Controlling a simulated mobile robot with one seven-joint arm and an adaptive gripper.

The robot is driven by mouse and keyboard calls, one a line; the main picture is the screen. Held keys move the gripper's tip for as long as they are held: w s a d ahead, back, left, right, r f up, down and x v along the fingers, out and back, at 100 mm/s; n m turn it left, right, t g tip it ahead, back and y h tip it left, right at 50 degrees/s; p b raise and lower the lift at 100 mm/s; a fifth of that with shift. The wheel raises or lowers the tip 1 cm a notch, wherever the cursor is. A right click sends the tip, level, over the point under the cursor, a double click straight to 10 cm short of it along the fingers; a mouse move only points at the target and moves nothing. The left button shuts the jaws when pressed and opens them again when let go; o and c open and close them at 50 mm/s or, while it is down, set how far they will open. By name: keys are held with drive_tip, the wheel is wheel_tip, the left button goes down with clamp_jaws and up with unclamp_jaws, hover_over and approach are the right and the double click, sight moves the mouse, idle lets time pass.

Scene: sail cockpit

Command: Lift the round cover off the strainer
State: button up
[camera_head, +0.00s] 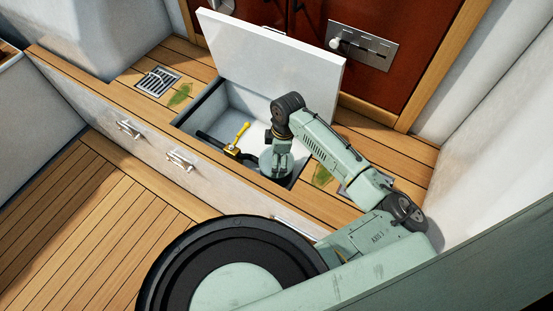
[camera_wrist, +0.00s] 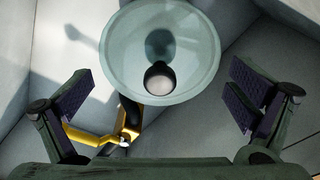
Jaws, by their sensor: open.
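The round cover (camera_wrist: 125,55) is a pale green, glassy disc with a dark, light-topped knob near its middle. It shows at the top centre of the wrist view, and the strainer body below it is hidden. My gripper (camera_wrist: 162,82) is open, with its dark-padded fingers well apart on the left and right of the knob. The fingers appear empty, and I see no contact with the cover.
A yellow-handled valve (camera_wrist: 128,122) on a dark pipe lies close to my left finger; the handle (camera_head: 240,133) also shows in the head view. The locker's pale walls surround the hand. The raised white lid (camera_head: 270,65) stands behind my arm. A vent grate (camera_head: 157,81) is left.

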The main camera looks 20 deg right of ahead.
drive_tip(key=shift+f, duration=0.1)
drive_tip(key=c, duration=2)
